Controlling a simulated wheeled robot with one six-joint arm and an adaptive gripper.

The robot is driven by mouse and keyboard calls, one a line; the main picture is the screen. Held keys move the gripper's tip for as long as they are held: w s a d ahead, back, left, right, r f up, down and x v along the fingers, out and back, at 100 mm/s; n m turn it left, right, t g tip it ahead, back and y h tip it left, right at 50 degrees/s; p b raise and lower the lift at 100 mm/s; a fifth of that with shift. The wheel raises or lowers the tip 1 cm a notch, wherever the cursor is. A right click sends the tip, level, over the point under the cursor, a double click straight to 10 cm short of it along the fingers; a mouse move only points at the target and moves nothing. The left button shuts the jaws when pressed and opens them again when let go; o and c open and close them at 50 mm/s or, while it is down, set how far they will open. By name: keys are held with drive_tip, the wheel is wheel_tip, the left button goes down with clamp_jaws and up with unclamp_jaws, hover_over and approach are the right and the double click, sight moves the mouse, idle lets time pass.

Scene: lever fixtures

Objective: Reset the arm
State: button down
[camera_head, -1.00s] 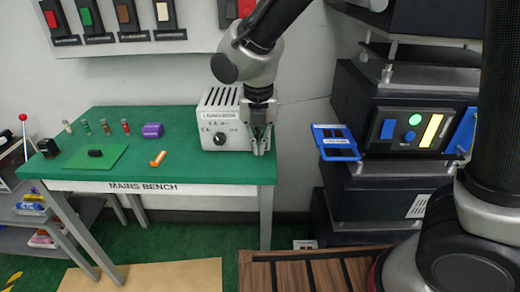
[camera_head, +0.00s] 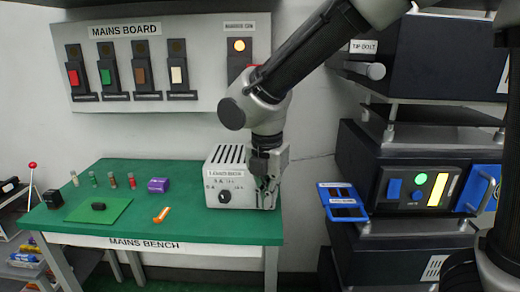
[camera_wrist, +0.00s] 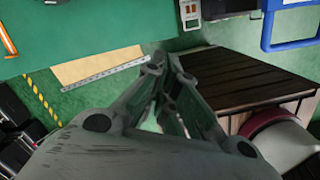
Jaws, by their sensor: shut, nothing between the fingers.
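My gripper (camera_head: 268,202) hangs pointing down at the right side of the white load box (camera_head: 226,178) on the green bench. Its fingers are shut with nothing between them. Whether they touch the box cannot be told from the head view. In the wrist view my gripper (camera_wrist: 163,62) shows its fingers drawn together over the floor and bench edge. My forearm reaches down from the upper right, in front of the mains board's right end.
The mains bench (camera_head: 150,230) holds small coloured cylinders, a purple block (camera_head: 158,185) and an orange piece (camera_head: 161,215). The mains board (camera_head: 140,65) with coloured levers is on the wall. Dark stacked equipment (camera_head: 400,160) with a blue tray (camera_head: 342,202) stands right.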

drive_tip(key=s+d+r+m+t, duration=0.1)
drive_tip(key=s+d+r+m, duration=0.2)
drive_tip(key=d+m, duration=0.7)
drive_tip(key=s+d+r+m+t, duration=0.1)
drive_tip(key=s+d+r+m, duration=0.2)
drive_tip(key=d+m, duration=0.7)
drive_tip(key=s+d+r+m+t, duration=0.1)
drive_tip(key=s+d+r+m, duration=0.3)
drive_tip(key=d+m, duration=0.5)
drive_tip(key=s+d, duration=0.1)
drive_tip(key=d, duration=0.4)
drive_tip(key=shift+s+m, duration=0.25)
drive_tip(key=shift+m, duration=0.15)
drive_tip(key=shift+d, duration=0.1)
